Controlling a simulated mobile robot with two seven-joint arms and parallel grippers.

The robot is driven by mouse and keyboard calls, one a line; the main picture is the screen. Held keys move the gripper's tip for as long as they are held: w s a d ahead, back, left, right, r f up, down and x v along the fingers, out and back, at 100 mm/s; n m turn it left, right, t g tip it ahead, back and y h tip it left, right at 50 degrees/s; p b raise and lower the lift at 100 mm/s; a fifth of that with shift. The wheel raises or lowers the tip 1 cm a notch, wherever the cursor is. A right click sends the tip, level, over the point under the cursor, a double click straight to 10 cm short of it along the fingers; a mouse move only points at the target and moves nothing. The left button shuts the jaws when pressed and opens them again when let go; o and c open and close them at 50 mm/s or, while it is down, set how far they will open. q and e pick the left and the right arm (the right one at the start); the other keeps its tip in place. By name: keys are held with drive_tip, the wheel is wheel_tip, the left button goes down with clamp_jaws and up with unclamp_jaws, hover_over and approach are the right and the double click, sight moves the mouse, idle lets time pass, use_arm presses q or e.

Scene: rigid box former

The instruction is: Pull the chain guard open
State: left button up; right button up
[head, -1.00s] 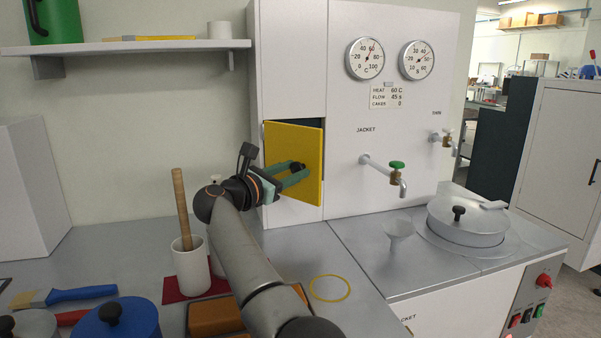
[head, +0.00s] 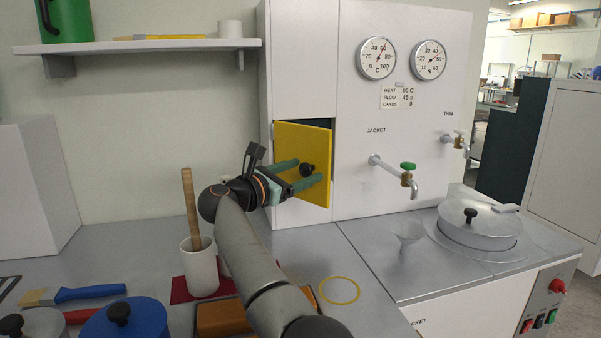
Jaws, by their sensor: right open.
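The chain guard appears to be the yellow panel (head: 296,142) on the white cabinet front, and a dark gap shows along its top edge. It looks slightly ajar. A round black knob (head: 307,170) sits on its face. My right gripper (head: 304,174) is open, with its green fingers pointing at the panel, one above and one below the knob. Whether they touch the knob or panel cannot be told. My left gripper is not in view.
A jacket tap with green handle (head: 408,167) juts out right of the panel. A white cup with a wooden pestle (head: 199,265) stands below left, near my arm. A shelf (head: 150,46) is above left. The counter below the panel is partly clear.

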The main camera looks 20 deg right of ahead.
drive_tip(key=v, duration=1.2)
drive_tip(key=shift+s+a, duration=0.2)
drive_tip(key=shift+c, duration=0.2)
